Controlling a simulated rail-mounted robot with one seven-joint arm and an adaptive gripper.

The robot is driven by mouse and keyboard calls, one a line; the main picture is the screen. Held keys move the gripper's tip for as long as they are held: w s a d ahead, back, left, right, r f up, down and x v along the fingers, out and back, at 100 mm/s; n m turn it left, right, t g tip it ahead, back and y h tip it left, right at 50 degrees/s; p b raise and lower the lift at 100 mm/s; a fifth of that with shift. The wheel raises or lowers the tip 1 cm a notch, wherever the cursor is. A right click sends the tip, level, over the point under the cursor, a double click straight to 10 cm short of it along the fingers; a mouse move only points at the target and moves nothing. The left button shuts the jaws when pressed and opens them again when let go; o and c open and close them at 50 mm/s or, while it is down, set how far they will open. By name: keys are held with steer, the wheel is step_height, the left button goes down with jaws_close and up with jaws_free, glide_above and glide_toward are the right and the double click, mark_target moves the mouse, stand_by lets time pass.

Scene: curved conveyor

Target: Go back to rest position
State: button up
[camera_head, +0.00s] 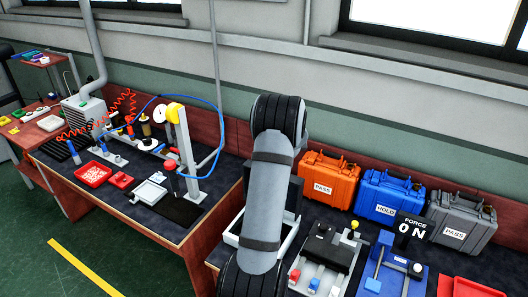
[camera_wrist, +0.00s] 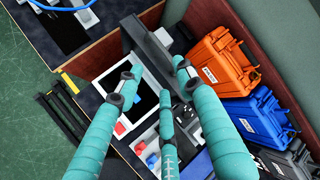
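My arm (camera_head: 270,180) rises through the middle of the head view, and my gripper is not seen there. In the wrist view my gripper (camera_wrist: 157,78) shows teal fingers spread apart with nothing between them. It is open and empty. It hangs above the bench, over a white tray with a dark panel (camera_wrist: 118,98). How high it is above the tray I cannot tell. The fingers hide parts of the bench fixtures below.
An orange case (camera_head: 328,178), a blue case (camera_head: 388,197) and a grey case (camera_head: 463,221) stand along the bench's back. A force display (camera_head: 411,228) reads 0 N. The left bench holds a press stand (camera_head: 184,150) and a red tray (camera_head: 92,174). Green floor (camera_head: 50,265) lies in front.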

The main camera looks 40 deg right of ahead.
steer(key=x, duration=1.2)
steer(key=shift+f, duration=0.15)
steer(key=shift+s+a, duration=0.2)
steer(key=shift+d, duration=0.2)
